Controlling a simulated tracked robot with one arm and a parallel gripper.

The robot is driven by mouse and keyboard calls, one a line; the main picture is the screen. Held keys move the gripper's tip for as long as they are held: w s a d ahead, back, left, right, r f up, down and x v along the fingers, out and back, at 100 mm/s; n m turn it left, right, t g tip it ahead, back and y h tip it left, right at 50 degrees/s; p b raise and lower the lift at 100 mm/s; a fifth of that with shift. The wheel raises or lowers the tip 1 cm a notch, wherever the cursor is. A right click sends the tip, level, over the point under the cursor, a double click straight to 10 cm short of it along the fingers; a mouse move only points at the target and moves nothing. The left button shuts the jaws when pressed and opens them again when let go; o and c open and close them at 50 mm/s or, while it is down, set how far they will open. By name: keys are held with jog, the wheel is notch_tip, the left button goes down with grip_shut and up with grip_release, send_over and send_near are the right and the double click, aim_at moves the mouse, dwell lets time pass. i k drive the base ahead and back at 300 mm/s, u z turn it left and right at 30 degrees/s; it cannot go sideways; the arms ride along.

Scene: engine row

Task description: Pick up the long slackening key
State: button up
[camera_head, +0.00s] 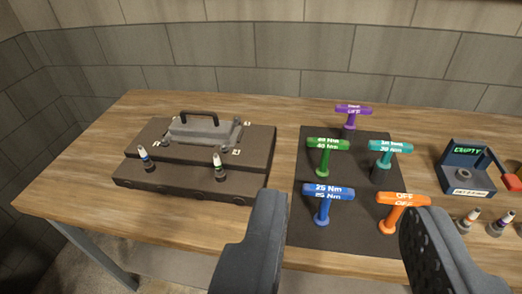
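Several T-handled keys stand upright on a dark mat (316,236) on the wooden table. A purple key (352,112) at the back is marked "OFF", under a smaller line that may read "long". An orange key (403,200) at the front right is also marked "OFF". A green key (327,146), a teal key (390,148) and a blue key (328,192) carry Nm numbers. My gripper (340,208) is open and empty at the bottom of the view. Its right finger partly overlaps the orange key's surroundings; the purple key is farther off, beyond the other keys.
A brown case (258,150) with a grey handled part (200,130) and two small bottles lies on the left. A tiled wall (280,45) closes the back. Bare table lies left of the case.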

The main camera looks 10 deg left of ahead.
aim_at(349, 128)
jog(key=i, duration=1.5)
